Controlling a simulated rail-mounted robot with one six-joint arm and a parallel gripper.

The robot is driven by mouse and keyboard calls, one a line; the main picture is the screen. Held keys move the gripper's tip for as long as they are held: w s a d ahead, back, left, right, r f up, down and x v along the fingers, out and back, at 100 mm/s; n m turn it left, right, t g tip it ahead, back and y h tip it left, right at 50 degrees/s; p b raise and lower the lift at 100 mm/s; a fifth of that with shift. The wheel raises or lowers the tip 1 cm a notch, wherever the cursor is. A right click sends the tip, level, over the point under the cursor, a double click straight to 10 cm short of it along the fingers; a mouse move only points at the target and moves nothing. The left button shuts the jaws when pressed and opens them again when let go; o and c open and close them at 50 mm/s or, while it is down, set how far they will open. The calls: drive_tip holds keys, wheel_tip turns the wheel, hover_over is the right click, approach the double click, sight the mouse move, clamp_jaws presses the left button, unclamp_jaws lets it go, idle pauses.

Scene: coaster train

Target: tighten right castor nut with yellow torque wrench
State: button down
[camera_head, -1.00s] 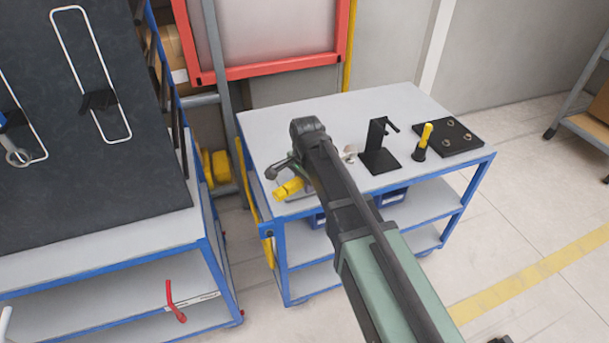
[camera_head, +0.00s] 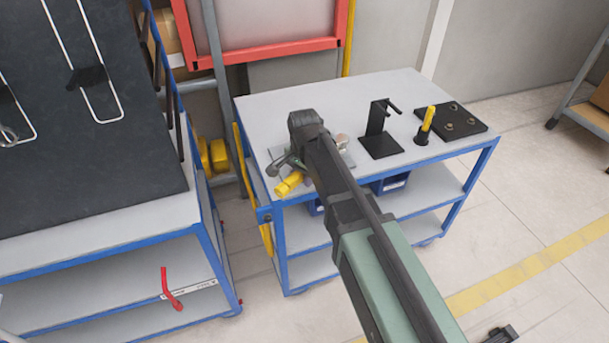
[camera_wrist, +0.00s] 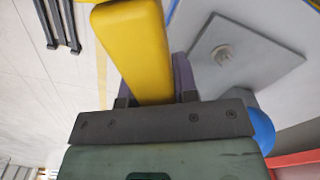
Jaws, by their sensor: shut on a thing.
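My gripper (camera_wrist: 153,88) is shut on the yellow handle of a tool, which looks like the yellow torque wrench (camera_wrist: 132,40). A grey plate with a round metal boss (camera_wrist: 223,55) lies right of the handle in the wrist view. I cannot make out the right castor nut.
The blue-framed trolley (camera_head: 290,100) also carries a black stand (camera_head: 380,140), an upright yellow-handled tool (camera_head: 427,118) and a black plate with several rings (camera_head: 462,118). A second trolley with a dark sloped board (camera_head: 85,150) stands at left. The trolley top's back is clear.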

drive_tip(key=shift+p, duration=0.35)
drive_tip(key=shift+f, duration=0.2)
drive_tip(key=shift+f+b, duration=0.85)
drive_tip(key=shift+b, duration=0.2)
drive_tip(key=shift+f+b, duration=0.8)
drive_tip(key=shift+f, duration=0.05)
idle(1.1)
drive_tip(key=shift+w+a+m, duration=1.2)
drive_tip(key=shift+w+a, duration=0.05)
drive_tip(key=shift+w, duration=0.1)
idle(1.4)
drive_tip(key=shift+r, duration=0.1)
drive_tip(key=shift+r+p, duration=2.2)
drive_tip(key=shift+p, duration=0.05)
